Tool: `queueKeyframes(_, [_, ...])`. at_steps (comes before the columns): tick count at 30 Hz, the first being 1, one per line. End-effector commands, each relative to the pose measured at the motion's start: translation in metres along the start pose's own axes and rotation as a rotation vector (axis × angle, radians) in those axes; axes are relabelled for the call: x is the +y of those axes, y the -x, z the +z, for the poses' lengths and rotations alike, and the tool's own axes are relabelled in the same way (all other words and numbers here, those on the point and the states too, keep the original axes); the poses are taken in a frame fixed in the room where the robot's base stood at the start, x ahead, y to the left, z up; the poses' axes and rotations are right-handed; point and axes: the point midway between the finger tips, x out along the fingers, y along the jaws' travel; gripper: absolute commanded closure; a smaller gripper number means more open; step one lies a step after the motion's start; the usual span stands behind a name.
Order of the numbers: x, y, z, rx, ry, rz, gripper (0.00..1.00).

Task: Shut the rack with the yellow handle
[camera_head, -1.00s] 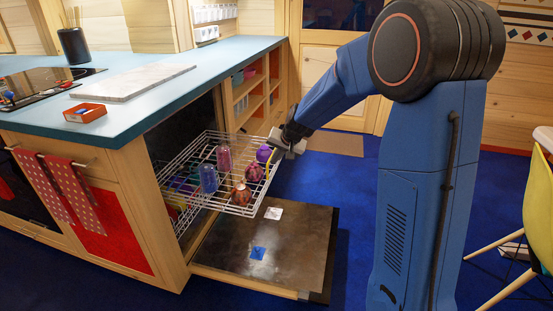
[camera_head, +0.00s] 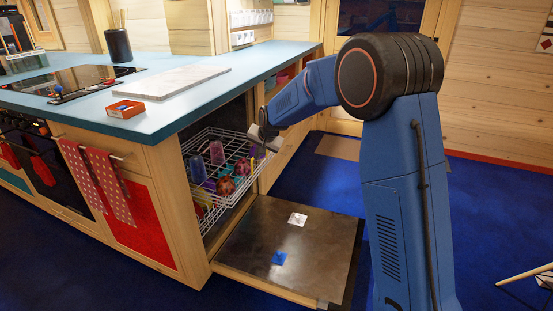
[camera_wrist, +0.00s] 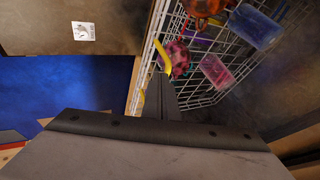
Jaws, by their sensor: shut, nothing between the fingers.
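The white wire rack (camera_head: 232,140) is partly inside the dark cabinet opening, holding cups and round colored items; its front part still sticks out over the lowered door. In the wrist view, the rack's wires (camera_wrist: 225,45) show at the upper right, and the yellow handle (camera_wrist: 162,56) is along its front edge. My gripper (camera_head: 268,142) is at the rack's front right corner. Its dark fingers (camera_wrist: 160,97) are shut with nothing between them, close beside the yellow handle; whether they touch it I cannot tell.
The lowered door (camera_head: 305,240) lies flat below the rack, with white and blue patches. The blue-green counter (camera_head: 170,118) overhangs the opening and carries a marble board (camera_head: 170,80) and an orange tray (camera_head: 125,109).

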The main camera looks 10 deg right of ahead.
Motion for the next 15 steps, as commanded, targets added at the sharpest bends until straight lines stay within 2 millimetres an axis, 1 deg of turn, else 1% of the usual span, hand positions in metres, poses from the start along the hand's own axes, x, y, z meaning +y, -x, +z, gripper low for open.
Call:
queueKeyframes(1, [-0.014,-0.008,0.001,-0.002,0.004,-0.001,1.0])
queueKeyframes(6, [-0.057,-0.029,0.002,-0.002,0.003,0.0,1.0])
queueKeyframes(9, [-0.081,-0.04,0.001,-0.001,0.003,-0.001,1.0])
queueKeyframes(15, [-0.121,-0.059,0.001,-0.002,0.003,0.001,1.0])
